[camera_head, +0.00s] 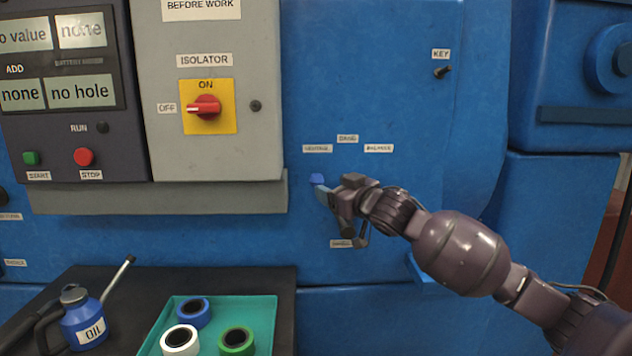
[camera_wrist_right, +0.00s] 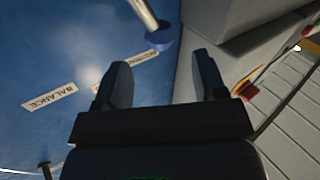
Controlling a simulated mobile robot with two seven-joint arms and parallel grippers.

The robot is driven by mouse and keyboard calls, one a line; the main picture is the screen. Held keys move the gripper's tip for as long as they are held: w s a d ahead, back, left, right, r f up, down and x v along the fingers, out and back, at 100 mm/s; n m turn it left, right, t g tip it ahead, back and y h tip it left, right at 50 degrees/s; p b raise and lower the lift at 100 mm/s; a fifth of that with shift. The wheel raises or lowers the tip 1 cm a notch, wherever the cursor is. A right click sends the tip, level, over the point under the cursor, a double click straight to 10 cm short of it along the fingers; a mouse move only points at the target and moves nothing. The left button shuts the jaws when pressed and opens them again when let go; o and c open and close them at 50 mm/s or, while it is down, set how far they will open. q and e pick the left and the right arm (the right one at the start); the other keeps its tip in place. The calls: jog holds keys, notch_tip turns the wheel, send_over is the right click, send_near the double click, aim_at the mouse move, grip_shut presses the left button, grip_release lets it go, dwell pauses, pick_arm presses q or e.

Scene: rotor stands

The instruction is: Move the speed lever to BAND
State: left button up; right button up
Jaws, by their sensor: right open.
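The speed lever shows in the right wrist view as a metal rod with a blue knob (camera_wrist_right: 160,39). In the head view a small blue knob (camera_head: 317,179) shows just beyond my right gripper (camera_head: 325,194), below the lever labels. The BAND label (camera_head: 347,138) is the upper middle one of three. My right gripper is open; in its wrist view the fingers (camera_wrist_right: 163,78) stand apart, with the knob just ahead of the gap and nothing held. The lever's pivot is hidden or too small to tell.
The grey isolator box (camera_head: 215,130) and its ledge (camera_head: 160,198) stand out left of the lever. A key switch (camera_head: 442,72) is at upper right. Below left, a dark table (camera_head: 130,290) carries an oil can (camera_head: 82,318) and a green tray (camera_head: 262,312) with coloured rings.

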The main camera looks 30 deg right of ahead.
aim_at(321, 182)
jog(key=w, duration=0.6)
jog(key=shift+w+a, duration=0.15)
jog(key=shift+w, duration=0.5)
